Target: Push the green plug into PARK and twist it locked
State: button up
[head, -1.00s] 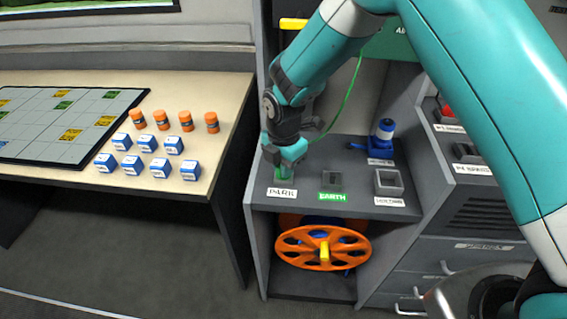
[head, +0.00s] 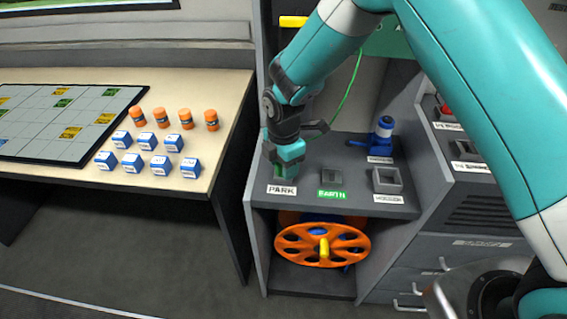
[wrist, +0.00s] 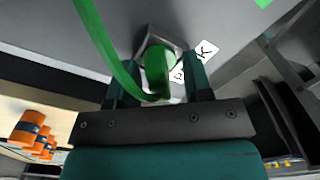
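The green plug (wrist: 157,68) sits in the square PARK socket (wrist: 150,42), with its green cord (wrist: 95,30) running off up and left in the wrist view. How deep it sits and whether it is locked I cannot tell. My gripper (head: 284,170) points down over PARK, and its fingers (wrist: 160,88) stand on either side of the plug. A gap shows between the plug and the right finger, so the gripper looks open. The white PARK label (head: 282,190) lies in front of the socket. In the head view the gripper mostly hides the plug.
The EARTH socket (head: 332,178) and a third grey socket (head: 387,180) stand empty to the right. A blue-and-white connector (head: 384,130) stands behind them. An orange reel (head: 322,245) is below the shelf. The left table (head: 215,95) holds blue boxes and orange cylinders.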

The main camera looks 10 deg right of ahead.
notch_tip(320, 180, up, 17)
jog(key=s+d+r+m+y, duration=0.1)
jog(key=s+d+r+m, duration=0.1)
jog(key=s+m, duration=0.3)
jog(key=s+d+r+m+y+p, duration=0.1)
jog(key=s+r+m, duration=0.4)
jog(key=s, duration=0.6)
jog(key=s+d+r+m+y+p, duration=0.1)
jog(key=s+d+r+m+y, duration=0.1)
jog(key=s+m, duration=0.3)
jog(key=s+d+r, duration=0.1)
jog(key=s, duration=0.3)
jog(key=shift+d+r+m, duration=0.2)
jog(key=shift+d+m, duration=0.2)
